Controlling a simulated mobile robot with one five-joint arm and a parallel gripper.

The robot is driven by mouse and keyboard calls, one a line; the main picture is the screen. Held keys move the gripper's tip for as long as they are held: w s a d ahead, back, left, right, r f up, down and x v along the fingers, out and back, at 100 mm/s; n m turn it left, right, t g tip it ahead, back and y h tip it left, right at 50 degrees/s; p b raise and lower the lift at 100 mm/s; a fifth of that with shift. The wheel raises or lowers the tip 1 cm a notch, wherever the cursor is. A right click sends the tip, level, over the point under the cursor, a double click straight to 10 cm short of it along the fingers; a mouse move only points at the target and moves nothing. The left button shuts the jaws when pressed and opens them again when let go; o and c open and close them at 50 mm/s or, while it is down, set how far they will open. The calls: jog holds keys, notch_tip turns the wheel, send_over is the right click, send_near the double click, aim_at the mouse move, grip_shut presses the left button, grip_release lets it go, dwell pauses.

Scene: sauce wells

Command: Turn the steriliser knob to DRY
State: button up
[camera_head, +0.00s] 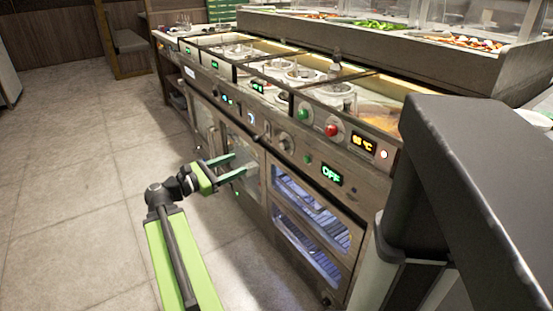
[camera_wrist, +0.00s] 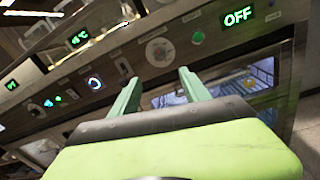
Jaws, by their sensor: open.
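The knob (camera_head: 285,141) is a round dial on the counter's front panel, above the lit steriliser cabinet. It also shows in the wrist view (camera_wrist: 160,51), with small markings around it that are too small to read. A display (camera_head: 331,175) to its right reads OFF in green; the wrist view shows the same display (camera_wrist: 238,17). My gripper (camera_head: 239,165) is open and empty, in front of the counter, left of and below the knob in the head view. In the wrist view my gripper's two fingers (camera_wrist: 158,79) point toward the panel just below the knob, apart from it.
The steriliser's glass door (camera_head: 310,225) shows lit racks. A green button (camera_head: 308,159) sits between knob and display. Higher up are a red button (camera_head: 331,130) and an orange temperature display (camera_head: 363,144). Sauce wells (camera_head: 300,75) line the counter top. The tiled floor (camera_head: 80,180) at left is clear.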

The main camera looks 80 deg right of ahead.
aim_at(281, 146)
jog(key=x, duration=1.7)
jog(key=shift+s+d+f, duration=0.1)
jog(key=shift+s+d, duration=0.05)
grip_shut()
